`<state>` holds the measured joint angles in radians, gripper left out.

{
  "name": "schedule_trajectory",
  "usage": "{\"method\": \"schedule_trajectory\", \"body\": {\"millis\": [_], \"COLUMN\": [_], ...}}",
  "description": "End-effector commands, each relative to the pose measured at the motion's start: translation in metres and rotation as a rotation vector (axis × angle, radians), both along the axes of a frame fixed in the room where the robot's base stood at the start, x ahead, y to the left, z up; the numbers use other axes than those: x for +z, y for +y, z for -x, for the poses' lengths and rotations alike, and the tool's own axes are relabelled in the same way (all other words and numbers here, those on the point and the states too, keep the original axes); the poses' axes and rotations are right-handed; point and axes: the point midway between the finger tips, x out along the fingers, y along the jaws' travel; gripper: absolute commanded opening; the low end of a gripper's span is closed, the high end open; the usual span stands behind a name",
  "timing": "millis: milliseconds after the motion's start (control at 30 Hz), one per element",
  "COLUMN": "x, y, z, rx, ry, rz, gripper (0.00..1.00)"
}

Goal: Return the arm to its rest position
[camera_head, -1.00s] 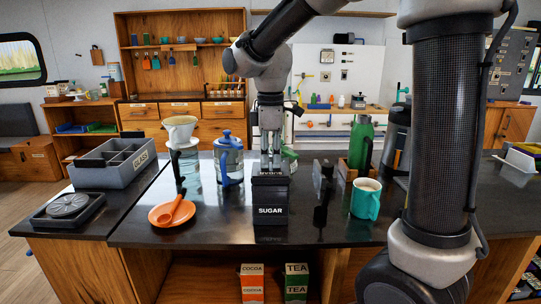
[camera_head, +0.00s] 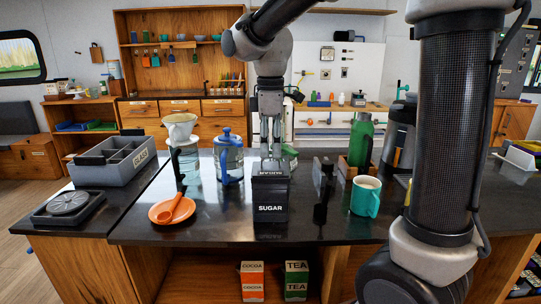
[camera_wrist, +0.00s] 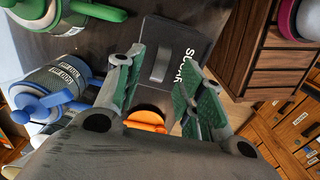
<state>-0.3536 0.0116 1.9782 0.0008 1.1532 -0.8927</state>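My gripper (camera_head: 270,150) points down just above the black box labelled SUGAR (camera_head: 270,195), which stands upright on the dark counter. In the wrist view, the two green-padded fingers (camera_wrist: 163,95) are spread apart, with the sugar box lid (camera_wrist: 168,52) and its handle showing between and beyond them. The fingers look empty. In the head view the fingertips overlap the back of the lid, so I cannot tell the exact gap there.
An orange saucer with a spoon (camera_head: 160,217) lies left of the box. A blue-lidded jar (camera_head: 229,160), a glass dripper stand (camera_head: 183,150), a green bottle (camera_head: 361,140) and a teal mug (camera_head: 366,196) stand around. A grey caddy (camera_head: 112,165) sits at left.

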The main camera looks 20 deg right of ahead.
Motion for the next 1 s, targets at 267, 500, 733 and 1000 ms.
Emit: {"method": "schedule_trajectory", "body": {"millis": [267,500,733,1000], "x": [0.061,0.084,0.085,0.035], "y": [0.0,0.0,0.002,-0.029], "z": [-0.001,-0.001,-0.006,0.039], "rx": [0.0,0.0,-0.109,-0.603], "ry": [-0.004,-0.001,-0.022,-0.068], "rz": [-0.002,-0.001,-0.009,-0.048], "gripper": [0.39,0.39,0.39,0.39]}}
